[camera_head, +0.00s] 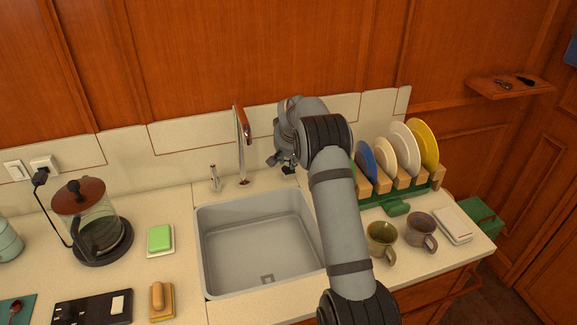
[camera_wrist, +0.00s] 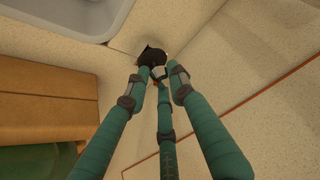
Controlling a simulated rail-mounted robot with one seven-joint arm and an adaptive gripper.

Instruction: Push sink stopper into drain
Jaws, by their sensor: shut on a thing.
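The grey sink (camera_head: 262,245) is set in the counter, with a small square drain (camera_head: 267,279) near its front. My gripper (camera_head: 284,163) is over the counter behind the sink's back right corner. In the wrist view its teal fingers (camera_wrist: 158,76) are closed together on the small, pale top of a dark stopper (camera_wrist: 152,55). The stopper is beside the sink's rim, outside the basin. Its lower part is partly hidden, and I cannot tell whether it touches the counter. In the head view a dark bit shows under the gripper, too small to make out.
The faucet (camera_head: 241,145) stands left of my gripper, with the backsplash (camera_head: 205,138) behind. A dish rack (camera_head: 405,188) with several plates is close on the right. Two mugs stand right of the sink; a green sponge (camera_head: 160,237) lies left. The basin is empty.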

